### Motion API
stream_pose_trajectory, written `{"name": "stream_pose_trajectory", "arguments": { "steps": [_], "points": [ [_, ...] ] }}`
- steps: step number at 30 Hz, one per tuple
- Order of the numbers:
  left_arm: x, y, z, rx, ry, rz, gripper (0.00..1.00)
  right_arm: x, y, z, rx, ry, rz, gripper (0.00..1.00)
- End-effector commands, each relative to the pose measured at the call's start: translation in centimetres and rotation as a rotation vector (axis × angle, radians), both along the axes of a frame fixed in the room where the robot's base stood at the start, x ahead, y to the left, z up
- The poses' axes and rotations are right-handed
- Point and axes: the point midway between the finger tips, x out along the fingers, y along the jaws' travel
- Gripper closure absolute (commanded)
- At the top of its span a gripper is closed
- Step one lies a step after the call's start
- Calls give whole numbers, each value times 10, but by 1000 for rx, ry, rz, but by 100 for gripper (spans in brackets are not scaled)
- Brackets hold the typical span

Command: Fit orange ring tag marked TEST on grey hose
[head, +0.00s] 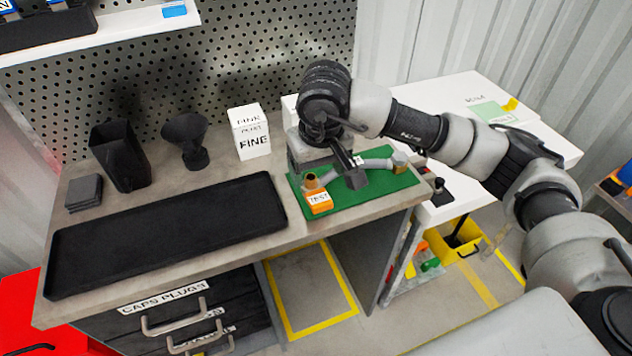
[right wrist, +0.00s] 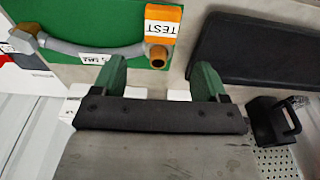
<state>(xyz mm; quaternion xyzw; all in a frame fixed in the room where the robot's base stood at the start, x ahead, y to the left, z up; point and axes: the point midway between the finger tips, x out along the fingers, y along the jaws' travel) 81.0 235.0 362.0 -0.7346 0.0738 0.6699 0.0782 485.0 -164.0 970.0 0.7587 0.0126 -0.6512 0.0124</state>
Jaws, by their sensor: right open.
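The orange tag (head: 318,201), its white face reading TEST, is at the left end of the green mat (head: 385,190). It also shows in the right wrist view (right wrist: 163,27). The grey hose (head: 374,163) curves across the mat, with brass ends and a small white label (right wrist: 95,59). Its near brass end (right wrist: 158,57) sits at the tag's ring end; the ring appears to be around it. My right gripper (right wrist: 160,80) is open and empty, its two green-padded fingers apart, close to tag and hose. In the head view it partly hides the hose. My left gripper is not in view.
A long black tray (head: 170,235) lies left of the mat. A white box marked FINE (head: 249,132), a black funnel (head: 190,140) and a black bin (head: 120,155) stand behind. A yellow crate (head: 455,243) is below right. A white table (head: 460,100) stands behind my right arm.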

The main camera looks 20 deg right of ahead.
Motion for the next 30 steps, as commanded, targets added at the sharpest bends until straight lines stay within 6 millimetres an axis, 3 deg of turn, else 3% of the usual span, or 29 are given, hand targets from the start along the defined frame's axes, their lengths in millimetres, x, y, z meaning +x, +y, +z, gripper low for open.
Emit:
{"name": "stream_pose_trajectory", "arguments": {
  "steps": [3,9,30],
  "points": [
    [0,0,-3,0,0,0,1,-3,0,22,0,-5,1,26],
    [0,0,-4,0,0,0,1,-6,0,42,1,0,1,26],
    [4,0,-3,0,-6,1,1,-7,0,44,0,1,1,26]
  ]
}}
